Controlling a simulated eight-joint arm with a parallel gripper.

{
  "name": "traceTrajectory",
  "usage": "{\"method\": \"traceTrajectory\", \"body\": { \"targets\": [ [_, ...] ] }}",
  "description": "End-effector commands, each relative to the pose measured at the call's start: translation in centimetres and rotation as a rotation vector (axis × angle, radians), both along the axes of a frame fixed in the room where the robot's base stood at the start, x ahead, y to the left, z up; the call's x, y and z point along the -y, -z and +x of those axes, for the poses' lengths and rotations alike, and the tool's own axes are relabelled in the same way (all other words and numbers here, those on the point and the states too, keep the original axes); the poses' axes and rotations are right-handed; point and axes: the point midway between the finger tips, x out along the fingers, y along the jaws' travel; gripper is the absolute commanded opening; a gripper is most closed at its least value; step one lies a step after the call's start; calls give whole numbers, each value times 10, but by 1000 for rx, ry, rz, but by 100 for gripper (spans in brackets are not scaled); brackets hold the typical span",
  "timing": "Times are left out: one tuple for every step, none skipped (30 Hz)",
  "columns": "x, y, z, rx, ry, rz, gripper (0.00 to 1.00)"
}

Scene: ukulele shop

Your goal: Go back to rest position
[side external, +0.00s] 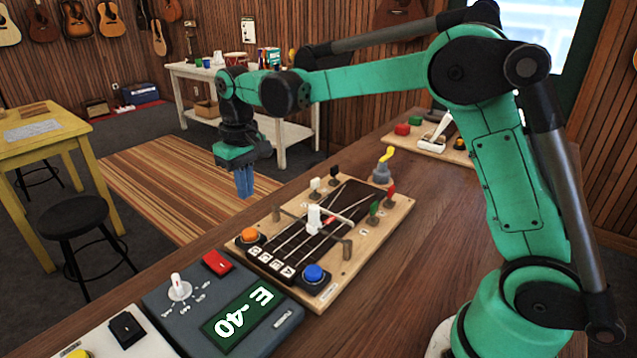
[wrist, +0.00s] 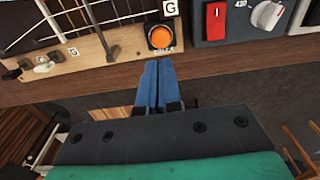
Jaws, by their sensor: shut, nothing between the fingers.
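My gripper (side external: 244,183) has blue fingers that are shut with nothing between them. In the side view it hangs pointing down past the far-left edge of the wooden bench, above and beyond the string board (side external: 385,228). In the wrist view my gripper (wrist: 157,66) shows its two fingers together, their tips just below the orange button (wrist: 161,37) in the picture. The orange button also shows on the board's near-left corner in the side view (side external: 250,235). The gripper appears to touch nothing.
The board carries a blue button (side external: 314,273), coloured pegs and a white slider (side external: 314,217). A grey tuner box (side external: 205,322) reading "E -40" stands beside it. A yellow table (side external: 38,140) and black stool (side external: 75,215) stand at left.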

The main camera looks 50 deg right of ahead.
Motion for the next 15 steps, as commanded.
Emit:
{"method": "traceTrajectory", "body": {
  "targets": [
    [1, -7, -8, 25, 0, 1, 0],
    [1, -12, -12, 46, 0, 1, 0],
    [2, -18, -20, 75, 0, 1, 0],
    [2, -22, -26, 99, 0, 2, 0],
    [3, -26, -33, 124, 0, 2, 0],
    [3, -31, -42, 158, 0, 2, 0],
    [4, -33, -49, 183, 0, 3, 0],
    [4, -36, -56, 209, 0, 3, 0],
    [5, -38, -65, 242, 1, 3, 0],
    [5, -39, -72, 268, 1, 3, 0],
    [6, -40, -79, 293, 1, 3, 0],
    [6, -40, -89, 327, 1, 3, 0],
    [7, -39, -96, 352, 1, 3, 0],
    [7, -38, -102, 376, 1, 2, 0],
    [7, -36, -111, 408, 1, 2, 0]
  ]
}}
